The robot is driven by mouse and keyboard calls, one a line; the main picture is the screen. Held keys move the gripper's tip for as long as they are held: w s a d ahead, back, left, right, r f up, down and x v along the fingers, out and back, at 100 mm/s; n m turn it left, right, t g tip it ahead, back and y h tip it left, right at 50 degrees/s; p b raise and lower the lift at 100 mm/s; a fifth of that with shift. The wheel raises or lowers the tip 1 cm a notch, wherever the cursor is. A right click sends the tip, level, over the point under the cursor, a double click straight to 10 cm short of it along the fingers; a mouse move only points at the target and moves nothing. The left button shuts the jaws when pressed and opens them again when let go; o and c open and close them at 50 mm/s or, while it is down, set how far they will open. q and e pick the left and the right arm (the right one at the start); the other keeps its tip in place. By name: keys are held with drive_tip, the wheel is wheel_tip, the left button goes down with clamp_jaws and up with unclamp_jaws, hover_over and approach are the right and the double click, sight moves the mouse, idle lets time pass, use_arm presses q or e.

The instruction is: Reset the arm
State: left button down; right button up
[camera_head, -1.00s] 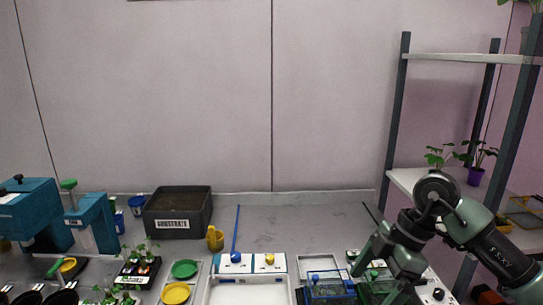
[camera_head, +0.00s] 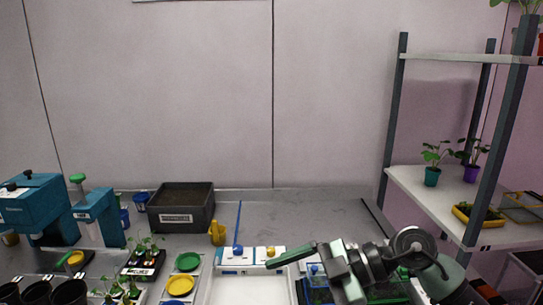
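My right arm comes in from the lower right and reaches left over the bench. Its green-fingered gripper (camera_head: 282,259) points left, in front of the white-and-blue box with a blue knob and a yellow knob (camera_head: 250,262). The fingers are seen side-on and overlap, so I cannot tell whether they are open or shut. No held object shows. The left gripper is not in view.
A substrate bin (camera_head: 180,208) stands at the back left near a yellow scoop (camera_head: 217,234). Green (camera_head: 188,262) and yellow (camera_head: 180,285) dishes lie in front. A shelf rack (camera_head: 440,200) with potted plants stands at right. The bench's back middle is clear.

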drive_tip(key=a+r+m+t+y, duration=0.2)
drive_tip(key=a+r+t+y, duration=0.25)
drive_tip(key=r+y, duration=0.3)
drive_tip(key=w+d+m+t+h, duration=0.5)
drive_tip(key=d+m+t+h, duration=0.4)
drive_tip(key=m+t, duration=0.5)
drive_tip(key=s+d+f+m+g+h, duration=0.2)
drive_tip(key=d+f+m+h, duration=0.3)
drive_tip(key=f, duration=0.5)
drive_tip(key=s+d+f+m+g+h, duration=0.1)
drive_tip(key=d+f+m+h, duration=0.1)
drive_tip(key=d+f+h, duration=0.65)
drive_tip(key=s+f+n+g+y, duration=0.1)
drive_tip(key=s+f+g, duration=0.5)
drive_tip(key=s+f, duration=0.45)
drive_tip(key=s+f+n+g+y, duration=0.1)
drive_tip(key=s+f+g, duration=0.6)
drive_tip(key=s, duration=0.6)
wheel_tip(320, 180, down, 27)
drive_tip(key=s, duration=0.2)
drive_tip(key=s+d+f+g, duration=0.1)
drive_tip(key=s+d+f, duration=0.1)
drive_tip(key=s+f, duration=1.3)
drive_tip(key=shift+s+d+f, duration=0.2)
drive_tip(key=shift+s+d, duration=0.15)
drive_tip(key=shift+s, duration=0.45)
